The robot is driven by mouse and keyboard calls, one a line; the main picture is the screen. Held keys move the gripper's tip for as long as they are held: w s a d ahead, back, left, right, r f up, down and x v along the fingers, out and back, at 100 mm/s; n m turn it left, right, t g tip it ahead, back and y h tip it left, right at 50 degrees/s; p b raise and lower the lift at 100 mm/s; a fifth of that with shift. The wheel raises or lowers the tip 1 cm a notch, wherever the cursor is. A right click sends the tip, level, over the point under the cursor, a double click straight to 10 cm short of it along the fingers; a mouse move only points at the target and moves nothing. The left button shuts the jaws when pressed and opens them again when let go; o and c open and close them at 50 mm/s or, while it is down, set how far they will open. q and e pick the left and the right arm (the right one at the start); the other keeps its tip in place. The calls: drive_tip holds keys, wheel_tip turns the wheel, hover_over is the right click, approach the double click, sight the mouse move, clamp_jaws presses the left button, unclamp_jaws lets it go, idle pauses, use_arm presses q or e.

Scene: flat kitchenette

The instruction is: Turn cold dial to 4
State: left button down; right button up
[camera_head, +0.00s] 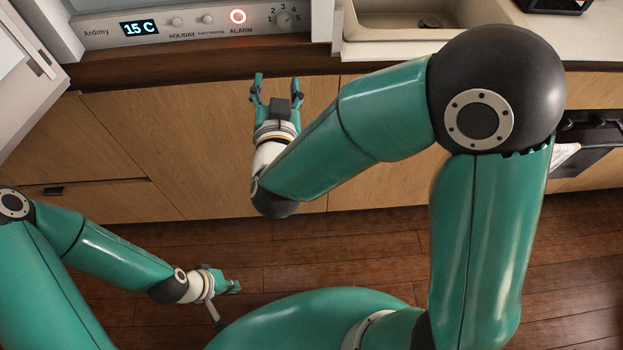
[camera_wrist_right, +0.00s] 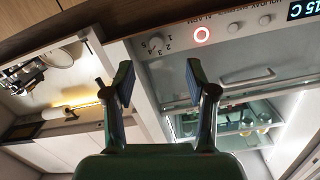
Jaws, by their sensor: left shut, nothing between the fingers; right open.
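The cold dial (camera_head: 284,19) is a small round knob with numbers 1 to 5 around it, at the right of the pale control panel (camera_head: 190,24). Its pointer setting is too small to read. It also shows in the right wrist view (camera_wrist_right: 155,44), just beyond the fingertips. My right gripper (camera_head: 277,86) is open and empty, apart from the dial, in front of the wooden cabinet fronts and below the panel in the head view. My left gripper (camera_head: 230,287) is shut and empty, low at left over the floor.
A red-lit alarm button (camera_head: 238,16), two small knobs (camera_head: 192,20) and a display (camera_head: 139,28) reading 15 C share the panel. A sink (camera_head: 410,25) lies right of it. A white door (camera_head: 25,70) stands at left.

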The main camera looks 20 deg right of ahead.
wheel_tip(320, 180, down, 10)
drive_tip(key=d+n+g+y+p, duration=0.2)
drive_tip(key=g+y+p, duration=0.2)
drive_tip(key=g+p, duration=0.15)
drive_tip(key=s+f+n+g+y+p, duration=0.1)
drive_tip(key=s+f+g+y+p, duration=0.1)
drive_tip(key=s+f+g+p, duration=0.3)
drive_tip(key=shift+s+d+f+p, duration=0.4)
drive_tip(key=shift+s+f+p, duration=0.3)
drive_tip(key=shift+s+f, duration=1.3)
drive_tip(key=shift+s+r, duration=0.2)
